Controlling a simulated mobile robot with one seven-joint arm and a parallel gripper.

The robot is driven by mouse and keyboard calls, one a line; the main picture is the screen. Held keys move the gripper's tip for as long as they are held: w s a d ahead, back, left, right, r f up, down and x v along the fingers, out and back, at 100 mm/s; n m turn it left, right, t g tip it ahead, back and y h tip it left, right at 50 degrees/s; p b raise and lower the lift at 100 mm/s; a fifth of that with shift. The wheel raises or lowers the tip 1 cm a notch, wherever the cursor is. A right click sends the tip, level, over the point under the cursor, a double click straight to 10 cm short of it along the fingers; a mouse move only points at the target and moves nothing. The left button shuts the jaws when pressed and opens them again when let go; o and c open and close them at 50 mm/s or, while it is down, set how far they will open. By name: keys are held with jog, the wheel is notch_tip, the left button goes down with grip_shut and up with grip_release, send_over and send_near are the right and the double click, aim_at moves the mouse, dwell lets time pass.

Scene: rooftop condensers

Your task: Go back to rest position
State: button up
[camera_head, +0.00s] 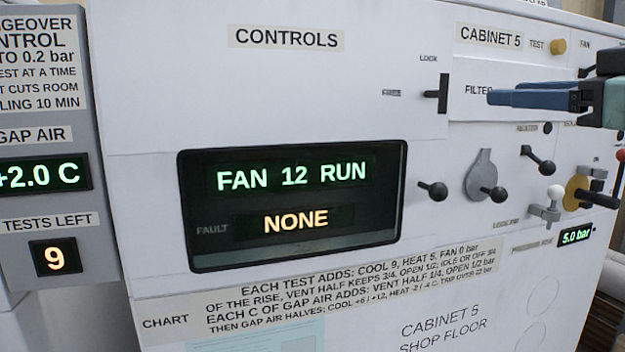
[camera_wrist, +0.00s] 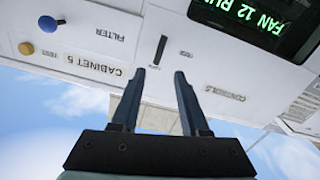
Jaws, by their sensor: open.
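My gripper (camera_head: 492,97) reaches in from the right edge of the head view, in front of the cabinet's FILTER label. In the wrist view my gripper (camera_wrist: 166,72) shows two dark fingers apart with nothing between them. The wrist picture is upside down. The black LOCK slider (camera_wrist: 160,50) lies beyond the fingertips there, and it also shows in the head view (camera_head: 443,93), left of my gripper. I cannot tell how far the fingers are from the panel.
The cabinet's display (camera_head: 292,200) reads FAN 12 RUN and fault NONE. Black knob levers (camera_head: 433,191) and a grey rotary plate (camera_head: 481,170) stick out below my gripper. A yellow TEST button (camera_head: 558,46) is above it. A side panel (camera_head: 50,258) shows 9 tests left.

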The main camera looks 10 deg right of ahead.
jog(key=w+a+f+m+t+h, duration=0.1)
jog(key=w+a+t, duration=0.1)
jog(key=a, duration=0.7)
jog(key=w+a+f+m+t+h, duration=0.1)
jog(key=w+a+t, duration=0.15)
jog(key=a, duration=0.65)
jog(key=s+a+r+t, duration=0.1)
jog(key=s+a+t, duration=0.1)
jog(key=s+a, duration=0.4)
jog(key=s+a+r+m+t, duration=0.1)
jog(key=s+a+t, duration=0.1)
jog(key=s+a, duration=0.5)
jog(key=shift+s+a+r+t, duration=0.25)
jog(key=shift+a+r+t, duration=0.1)
jog(key=shift+a, duration=0.45)
